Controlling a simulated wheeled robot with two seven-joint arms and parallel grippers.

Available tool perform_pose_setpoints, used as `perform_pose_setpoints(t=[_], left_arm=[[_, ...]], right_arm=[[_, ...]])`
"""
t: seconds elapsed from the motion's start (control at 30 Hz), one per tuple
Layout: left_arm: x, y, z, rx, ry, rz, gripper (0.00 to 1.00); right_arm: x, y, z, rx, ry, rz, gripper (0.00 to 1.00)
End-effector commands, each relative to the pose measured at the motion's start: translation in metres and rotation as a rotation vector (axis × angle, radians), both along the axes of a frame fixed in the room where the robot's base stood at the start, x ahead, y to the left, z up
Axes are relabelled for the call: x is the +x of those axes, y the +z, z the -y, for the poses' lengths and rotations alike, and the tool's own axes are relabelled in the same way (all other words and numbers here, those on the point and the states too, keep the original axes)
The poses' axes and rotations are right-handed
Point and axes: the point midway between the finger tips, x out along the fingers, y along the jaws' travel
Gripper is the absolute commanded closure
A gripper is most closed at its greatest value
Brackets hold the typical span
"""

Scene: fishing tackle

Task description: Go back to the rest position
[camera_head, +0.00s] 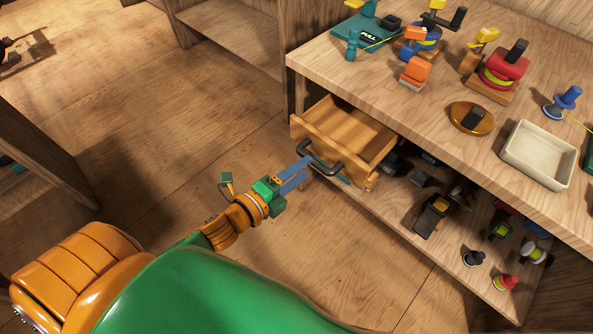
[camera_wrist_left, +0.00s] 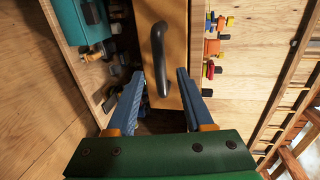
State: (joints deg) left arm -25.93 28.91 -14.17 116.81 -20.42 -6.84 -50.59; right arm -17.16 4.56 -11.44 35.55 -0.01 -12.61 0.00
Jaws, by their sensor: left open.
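My left gripper (camera_head: 296,174) is open, with its blue fingers close to the dark handle (camera_head: 321,162) of a wooden drawer (camera_head: 345,138). The drawer is pulled out from under the workbench and looks empty. In the left wrist view the two blue fingers (camera_wrist_left: 154,100) are spread apart, and the dark curved handle (camera_wrist_left: 159,58) lies ahead, its near end between them. I cannot tell if a finger touches the handle. My right gripper is not in view.
The workbench top (camera_head: 450,85) holds several reels, an orange round piece (camera_head: 472,118) and a white tray (camera_head: 538,154). A lower shelf (camera_head: 450,255) holds dark tools and small reels. The wooden floor (camera_head: 150,130) left of my gripper is clear.

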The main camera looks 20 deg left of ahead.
Motion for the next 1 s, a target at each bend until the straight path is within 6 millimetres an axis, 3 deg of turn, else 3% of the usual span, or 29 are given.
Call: perform_pose_setpoints(t=[0.2, 0.6, 0.67, 0.77, 0.83, 0.9, 1.0], left_arm=[[-0.019, 0.004, -0.007, 0.000, 0.000, 0.001, 0.48], [-0.019, 0.004, -0.007, -0.002, 0.002, -0.003, 0.48], [-0.019, -0.004, -0.013, -0.020, 0.028, -0.040, 0.48], [-0.026, -0.051, -0.040, -0.143, 0.182, -0.253, 0.48], [-0.052, -0.105, -0.064, -0.296, 0.380, -0.486, 0.48], [-0.099, -0.157, -0.077, -0.459, 0.611, -0.718, 0.48], [-0.178, -0.206, -0.074, -0.640, 0.928, -0.985, 0.48]], right_arm=[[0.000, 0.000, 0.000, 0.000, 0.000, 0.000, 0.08], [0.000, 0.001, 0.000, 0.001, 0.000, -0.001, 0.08], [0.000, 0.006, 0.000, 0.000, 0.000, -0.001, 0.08], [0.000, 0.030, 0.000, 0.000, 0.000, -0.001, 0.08], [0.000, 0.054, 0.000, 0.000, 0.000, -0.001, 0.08], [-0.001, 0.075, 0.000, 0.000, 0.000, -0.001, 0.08], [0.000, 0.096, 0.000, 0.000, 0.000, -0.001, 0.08]])
